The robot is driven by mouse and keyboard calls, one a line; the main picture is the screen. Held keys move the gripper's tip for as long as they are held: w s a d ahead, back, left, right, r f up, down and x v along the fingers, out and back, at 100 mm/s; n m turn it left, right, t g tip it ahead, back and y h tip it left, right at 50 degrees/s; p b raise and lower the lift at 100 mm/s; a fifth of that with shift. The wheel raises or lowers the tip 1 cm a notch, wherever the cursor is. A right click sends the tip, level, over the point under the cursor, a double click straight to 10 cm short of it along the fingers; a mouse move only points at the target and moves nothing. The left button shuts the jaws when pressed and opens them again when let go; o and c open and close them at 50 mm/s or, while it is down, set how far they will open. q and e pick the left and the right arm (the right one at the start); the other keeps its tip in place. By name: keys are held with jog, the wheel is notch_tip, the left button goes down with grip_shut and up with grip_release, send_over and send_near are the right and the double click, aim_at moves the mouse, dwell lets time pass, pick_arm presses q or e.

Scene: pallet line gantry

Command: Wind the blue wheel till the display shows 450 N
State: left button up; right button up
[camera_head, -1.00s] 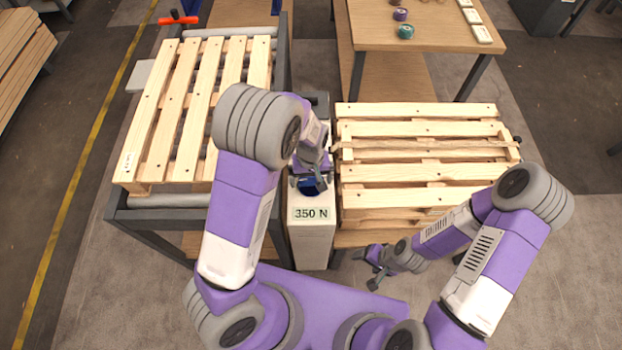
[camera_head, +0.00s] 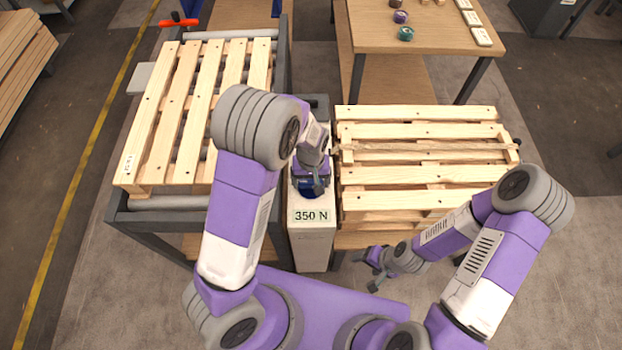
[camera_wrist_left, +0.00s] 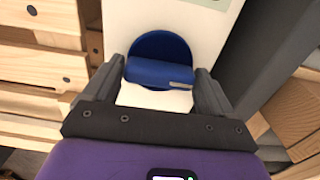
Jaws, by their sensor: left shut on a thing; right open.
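The blue wheel (camera_head: 308,186) sits on top of a white post (camera_head: 312,245) between the two pallet stands. The display (camera_head: 311,216) on the post's sloped face reads 350 N. My left gripper (camera_head: 311,181) comes down over the wheel and partly hides it. In the left wrist view the wheel (camera_wrist_left: 158,47) shows as a blue disc with a raised bar, and the left gripper (camera_wrist_left: 160,75) has one finger at each end of the bar, shut on it. My right gripper (camera_head: 366,270) is open and empty, low in front of the right stand.
A wooden pallet (camera_head: 196,110) lies on the roller frame at left. A table (camera_head: 420,30) with small spools is at the back.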

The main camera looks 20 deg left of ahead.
aim_at(311, 181)
pick_arm(q)
jog(key=m+p, duration=0.1)
jog(key=m, duration=0.2)
jog(key=shift+m, duration=0.3)
jog(key=shift+c, duration=0.5)
jog(key=shift+s+m, duration=0.1)
jog(key=shift+m, duration=1.3)
jog(key=shift+f, duration=0.1)
jog(key=shift+s, duration=0.1)
jog(key=o, duration=0.9)
jog(key=shift+o, duration=0.2)
jog(key=shift+r+p, duration=1.35)
jog(key=shift+r, duration=2.4)
